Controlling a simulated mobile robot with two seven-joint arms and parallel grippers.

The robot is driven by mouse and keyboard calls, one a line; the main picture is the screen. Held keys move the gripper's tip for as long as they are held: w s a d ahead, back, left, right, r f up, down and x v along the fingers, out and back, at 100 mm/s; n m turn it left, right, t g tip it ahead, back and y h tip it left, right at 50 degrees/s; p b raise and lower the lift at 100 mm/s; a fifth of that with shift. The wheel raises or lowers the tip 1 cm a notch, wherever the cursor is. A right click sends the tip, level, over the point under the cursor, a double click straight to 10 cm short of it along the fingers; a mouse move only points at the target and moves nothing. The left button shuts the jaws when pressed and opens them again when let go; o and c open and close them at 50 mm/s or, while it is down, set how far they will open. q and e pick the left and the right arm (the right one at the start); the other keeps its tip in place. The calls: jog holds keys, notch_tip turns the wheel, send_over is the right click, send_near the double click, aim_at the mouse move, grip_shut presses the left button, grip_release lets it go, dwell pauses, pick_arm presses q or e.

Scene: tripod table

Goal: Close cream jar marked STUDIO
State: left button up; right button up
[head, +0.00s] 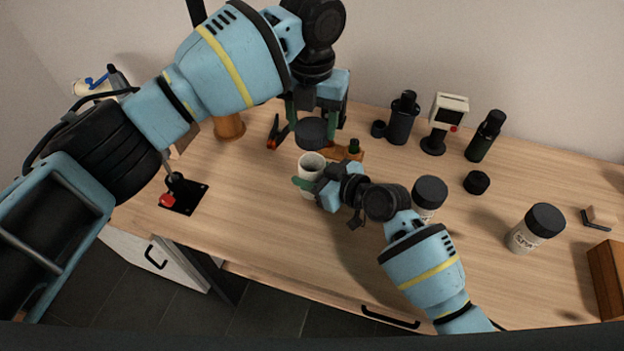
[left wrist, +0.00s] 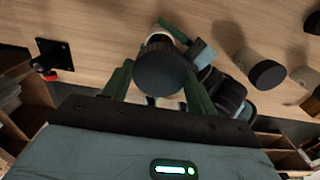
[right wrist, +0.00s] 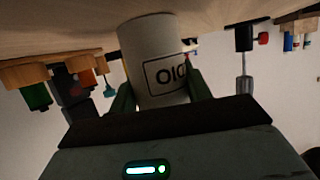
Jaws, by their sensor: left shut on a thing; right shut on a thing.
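The cream jar (head: 309,163) is white and open at the top, upright at the middle of the table. The right wrist view shows its label ending in "DIO" (right wrist: 168,74); the rest is hidden. My right gripper (head: 316,183) is shut on the jar's side. Whether the jar's base touches the table is unclear. My left gripper (head: 311,122) is shut on a round black lid (head: 311,133) and holds it above the jar's mouth, apart from it. In the left wrist view the lid (left wrist: 160,67) covers part of the jar.
Two other white jars with black lids, one near (head: 429,192) and one further right (head: 535,228), stand to the right. Black bottles (head: 402,118), a beige device (head: 449,112) and a small black cap (head: 476,182) stand behind. A black plate with a lever (head: 184,194) is at left.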

pick_arm(q)
send_near(312, 158)
jog(key=shift+s+f, duration=1.15)
jog(key=shift+s, duration=0.05)
jog(key=shift+f, duration=0.15)
jog(key=shift+f, duration=0.45)
jog(key=shift+s+f, duration=0.1)
jog(key=shift+f, duration=0.35)
jog(key=shift+a+f, duration=0.2)
jog(key=shift+f, duration=1)
jog(key=shift+d+f, duration=0.15)
jog(key=shift+c, duration=0.8)
